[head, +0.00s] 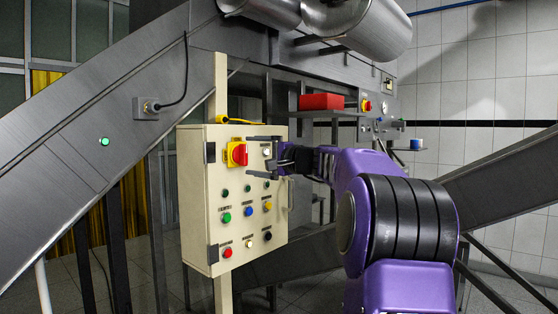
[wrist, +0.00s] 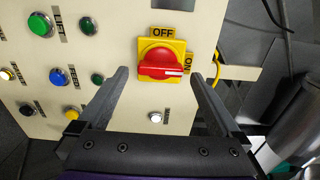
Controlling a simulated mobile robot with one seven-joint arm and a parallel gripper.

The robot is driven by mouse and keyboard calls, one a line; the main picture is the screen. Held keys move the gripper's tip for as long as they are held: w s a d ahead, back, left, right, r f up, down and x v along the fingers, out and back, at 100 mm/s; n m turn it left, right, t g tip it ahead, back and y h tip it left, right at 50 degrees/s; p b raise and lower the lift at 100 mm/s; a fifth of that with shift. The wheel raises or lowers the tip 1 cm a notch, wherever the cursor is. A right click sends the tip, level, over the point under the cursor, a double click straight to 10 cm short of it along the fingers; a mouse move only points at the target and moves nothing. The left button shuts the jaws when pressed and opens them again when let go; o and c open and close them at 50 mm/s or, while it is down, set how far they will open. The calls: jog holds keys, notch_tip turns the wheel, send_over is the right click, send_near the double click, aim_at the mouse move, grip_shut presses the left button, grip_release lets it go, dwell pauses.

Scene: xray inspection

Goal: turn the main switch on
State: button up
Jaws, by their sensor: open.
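The main switch (head: 237,154) is a red rotary handle on a yellow plate, high on a cream control box (head: 204,240). In the wrist view the main switch (wrist: 160,65) has its handle lying level, with the white mark at its right end beside the ON label (wrist: 188,62). The OFF label (wrist: 163,32) is above it. My gripper (head: 252,155) is open and empty, just right of the switch in the head view. In the wrist view my gripper (wrist: 160,76) has one finger on each side of the switch, apart from the handle in the picture.
Several coloured buttons and lamps, including a green button (head: 227,217), sit below the switch. A sloping grey conveyor (head: 70,140) is at left. A red box (head: 321,101) rests on a shelf behind my arm. Another conveyor (head: 500,175) slopes at right.

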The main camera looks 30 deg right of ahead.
jog(key=b+v, duration=0.1)
jog(key=v, duration=1.5)
jog(key=shift+b, duration=0.35)
jog(key=shift+a, duration=0.1)
